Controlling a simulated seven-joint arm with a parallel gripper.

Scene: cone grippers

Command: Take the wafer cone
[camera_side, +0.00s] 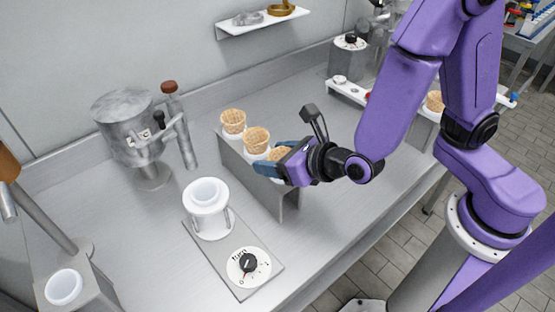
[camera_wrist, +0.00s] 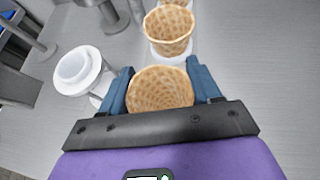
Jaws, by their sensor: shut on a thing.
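Three wafer cones stand in a row on a grey holder (camera_side: 264,185) in the side view. The nearest wafer cone (camera_side: 279,153) is partly hidden by my gripper (camera_side: 270,168). In the wrist view this cone (camera_wrist: 160,89) sits between the two blue fingers of my gripper (camera_wrist: 158,92), which are shut on it. The middle cone (camera_side: 256,139) stands just behind it and also shows in the wrist view (camera_wrist: 169,28). The far cone (camera_side: 233,121) stands at the left end of the row. Whether the held cone is still seated in the holder cannot be told.
A white cup on a stand (camera_side: 206,194) and a dial plate (camera_side: 248,266) are left of the holder. A grey metal machine (camera_side: 130,125) stands behind at the left. A white cup (camera_side: 64,287) is at front left. Another cone (camera_side: 435,101) is at the right.

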